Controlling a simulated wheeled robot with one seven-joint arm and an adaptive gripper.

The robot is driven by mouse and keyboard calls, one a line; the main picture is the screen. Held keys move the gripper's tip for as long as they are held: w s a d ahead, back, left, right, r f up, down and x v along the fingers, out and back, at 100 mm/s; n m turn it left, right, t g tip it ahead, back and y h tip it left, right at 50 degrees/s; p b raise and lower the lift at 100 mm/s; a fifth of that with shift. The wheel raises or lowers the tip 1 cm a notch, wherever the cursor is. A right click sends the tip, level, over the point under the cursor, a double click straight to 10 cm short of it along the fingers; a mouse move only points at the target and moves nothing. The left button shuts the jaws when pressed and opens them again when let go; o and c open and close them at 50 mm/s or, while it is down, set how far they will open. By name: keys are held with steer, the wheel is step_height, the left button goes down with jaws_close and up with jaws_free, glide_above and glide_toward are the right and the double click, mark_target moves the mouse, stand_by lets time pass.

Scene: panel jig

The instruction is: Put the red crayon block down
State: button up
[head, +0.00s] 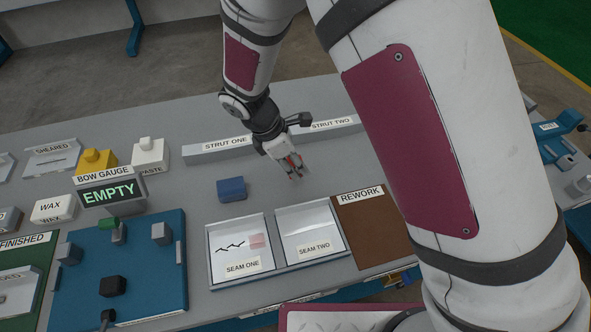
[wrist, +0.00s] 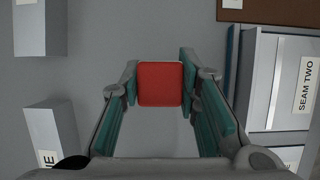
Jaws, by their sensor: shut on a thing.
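The red crayon block (wrist: 161,84) is a red square block between my gripper's fingertips in the wrist view. My gripper (wrist: 160,86) is shut on it, with a teal-lined finger on each side. In the head view my gripper (head: 291,168) is over the grey table, right of the blue block and behind the seam trays. Only a little red shows between the fingers there. I cannot tell whether the block touches the table.
A blue block (head: 231,189) lies left of my gripper. The SEAM ONE tray (head: 236,281) and SEAM TWO tray (head: 314,260) stand in front, with the brown REWORK mat (head: 372,232) to their right. STRUT ONE (head: 215,151) and STRUT TWO (head: 340,126) lie behind. Bare table surrounds the gripper.

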steer(key=shift+f, duration=1.5)
steer(key=shift+f, duration=0.15)
steer(key=o, duration=1)
steer(key=shift+o, duration=0.2)
